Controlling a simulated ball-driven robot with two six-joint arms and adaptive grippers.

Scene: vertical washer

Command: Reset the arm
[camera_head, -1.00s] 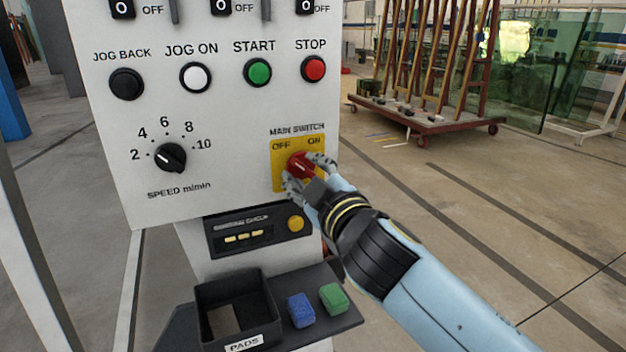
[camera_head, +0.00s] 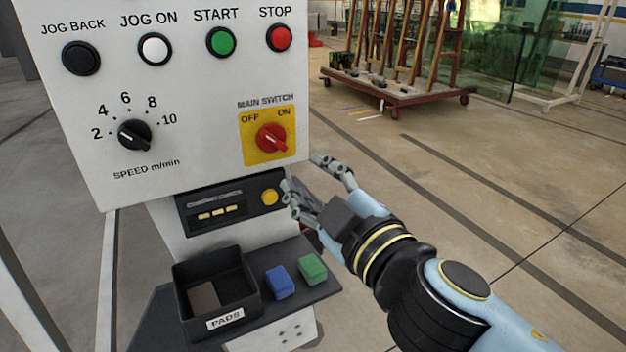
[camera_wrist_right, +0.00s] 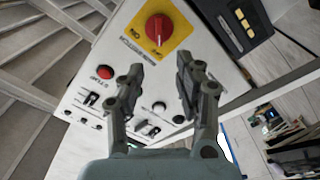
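My right arm comes in from the lower right in the head view. Its gripper (camera_head: 312,183) is open and empty, just off the lower right corner of the white control panel (camera_head: 195,180). The red main switch knob (camera_head: 271,139) sits on a yellow plate above and left of the gripper, apart from the fingers. In the right wrist view the knob (camera_wrist_right: 158,28) lies beyond the two spread fingers (camera_wrist_right: 155,85), with nothing between them. My left gripper is not in view.
Below the panel, a dark shelf carries a black PADS bin (camera_head: 215,292), a blue pad (camera_head: 280,283) and a green pad (camera_head: 312,268). A red rack on wheels (camera_head: 395,92) stands at the back. The floor right of the panel is clear.

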